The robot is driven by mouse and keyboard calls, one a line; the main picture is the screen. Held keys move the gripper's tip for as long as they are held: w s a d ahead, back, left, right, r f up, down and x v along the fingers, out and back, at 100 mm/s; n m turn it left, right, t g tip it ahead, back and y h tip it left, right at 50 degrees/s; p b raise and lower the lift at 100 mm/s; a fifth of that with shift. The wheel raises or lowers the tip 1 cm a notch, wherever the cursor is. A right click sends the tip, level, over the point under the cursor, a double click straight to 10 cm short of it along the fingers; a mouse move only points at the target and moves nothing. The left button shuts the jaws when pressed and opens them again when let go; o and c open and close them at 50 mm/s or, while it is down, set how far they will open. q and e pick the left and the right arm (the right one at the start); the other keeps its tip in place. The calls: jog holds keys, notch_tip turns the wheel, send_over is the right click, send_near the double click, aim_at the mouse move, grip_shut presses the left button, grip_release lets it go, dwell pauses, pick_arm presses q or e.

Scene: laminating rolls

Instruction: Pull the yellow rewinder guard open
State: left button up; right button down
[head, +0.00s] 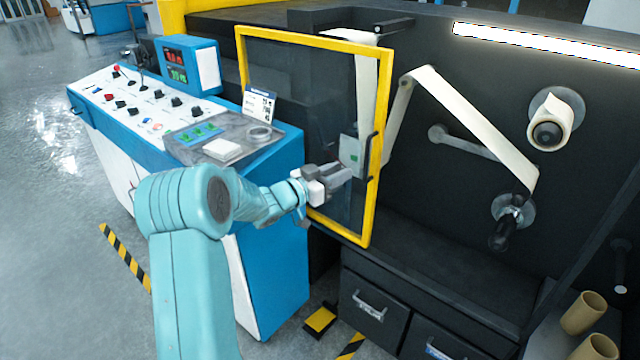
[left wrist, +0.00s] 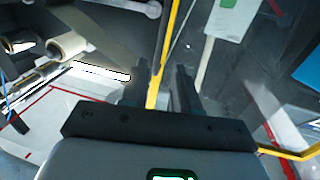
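The yellow rewinder guard (head: 374,200) is an upright yellow frame with a see-through panel, standing at the front of the dark machine. A black handle (head: 369,158) is on its right-hand bar. My left gripper (head: 347,172) reaches in from the left, close to that bar and handle. In the left wrist view, the two dark fingers of my left gripper (left wrist: 160,88) are apart, with the guard's yellow bar (left wrist: 160,65) showing between them. I cannot tell whether they touch the bar or the handle. My right gripper is not in view.
Rolls (head: 549,122) and a pale web (head: 470,120) are uncovered right of the guard. A blue and white control console (head: 270,215) stands left, close to my left arm.

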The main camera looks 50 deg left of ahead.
pick_arm(q)
jog(key=s, duration=0.6)
jog(key=shift+d, duration=0.15)
